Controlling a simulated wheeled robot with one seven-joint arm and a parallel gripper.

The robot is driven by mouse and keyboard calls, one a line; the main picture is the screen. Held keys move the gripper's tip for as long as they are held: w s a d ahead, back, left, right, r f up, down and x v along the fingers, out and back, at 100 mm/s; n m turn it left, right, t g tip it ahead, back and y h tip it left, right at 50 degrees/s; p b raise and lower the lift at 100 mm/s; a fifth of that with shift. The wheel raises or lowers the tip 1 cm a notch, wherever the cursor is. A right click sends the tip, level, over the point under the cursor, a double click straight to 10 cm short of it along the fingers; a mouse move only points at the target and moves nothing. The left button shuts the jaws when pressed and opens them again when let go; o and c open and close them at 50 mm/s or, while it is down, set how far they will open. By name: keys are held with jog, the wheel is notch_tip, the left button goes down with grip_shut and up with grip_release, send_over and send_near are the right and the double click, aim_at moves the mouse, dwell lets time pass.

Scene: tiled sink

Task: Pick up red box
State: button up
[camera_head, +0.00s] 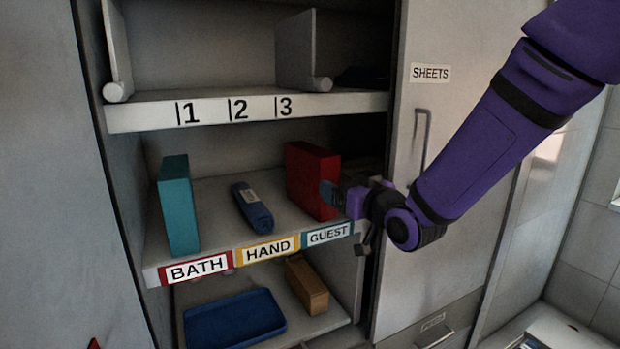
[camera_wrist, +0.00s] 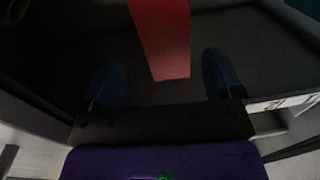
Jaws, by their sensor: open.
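The red box (camera_head: 312,180) stands upright on the middle shelf, at the right above the GUEST label. In the wrist view the red box (camera_wrist: 162,40) comes down from the top edge, and its near end lies ahead of and between the two blue fingertips. My gripper (camera_head: 335,196) is at the box's right front in the head view, and its fingers overlap the box edge there. In the wrist view my gripper (camera_wrist: 162,82) is open, with a gap on both sides of the box. I cannot tell whether a finger touches it.
A teal box (camera_head: 179,205) and a rolled blue towel (camera_head: 252,207) share the middle shelf (camera_head: 215,195). Below are a blue tray (camera_head: 235,318) and a brown box (camera_head: 307,284). The numbered upper shelf (camera_head: 240,108) overhangs. The SHEETS door (camera_head: 440,150) stands at the right.

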aim_at(330, 180)
jog(key=shift+x, duration=1.2)
jog(key=x, duration=0.4)
jog(key=shift+s+a+r, duration=0.1)
jog(key=shift+s+a, duration=0.1)
jog(key=shift+a, duration=0.15)
jog(key=shift+w+a, duration=0.25)
jog(key=shift+w, duration=0.3)
jog(key=c, duration=1.2)
